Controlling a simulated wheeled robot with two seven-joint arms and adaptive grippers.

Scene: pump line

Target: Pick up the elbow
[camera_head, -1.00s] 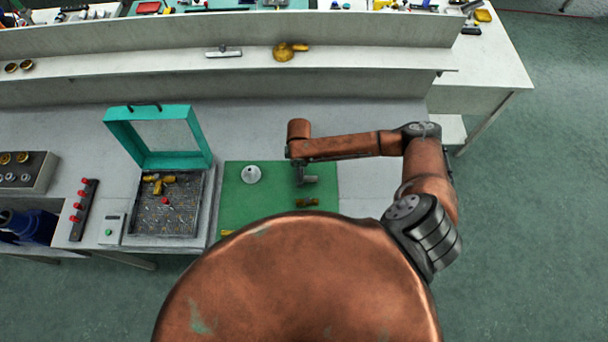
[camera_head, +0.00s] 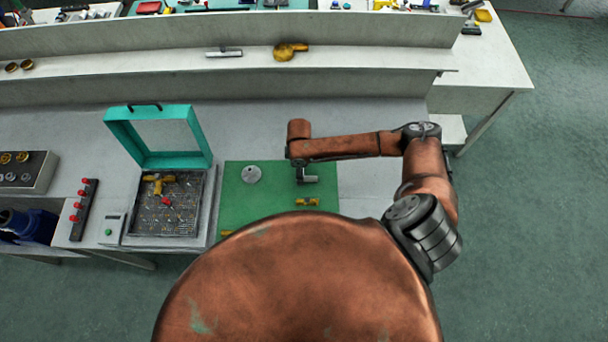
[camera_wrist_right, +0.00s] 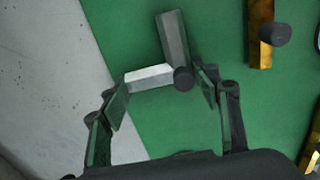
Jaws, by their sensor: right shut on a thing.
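The elbow (camera_wrist_right: 172,45), a grey metal piece with two legs, lies between the fingers of my right gripper (camera_wrist_right: 163,92) in the right wrist view. One leg spans across to the left finger, and the other points away from the gripper. In the head view the grey elbow (camera_head: 309,180) shows on the green mat (camera_head: 240,200), just below my right gripper (camera_head: 300,174). The right gripper is shut on it. I cannot tell whether the elbow is clear of the mat. My left gripper is not in view.
Brass fittings (camera_head: 307,202) lie on the mat near the elbow; one (camera_wrist_right: 261,35) shows in the wrist view. A round grey-white piece (camera_head: 251,174) stands on the mat's left. Left of it is a tray (camera_head: 135,225) with a raised teal lid (camera_head: 158,163). A shelf (camera_head: 370,63) runs behind.

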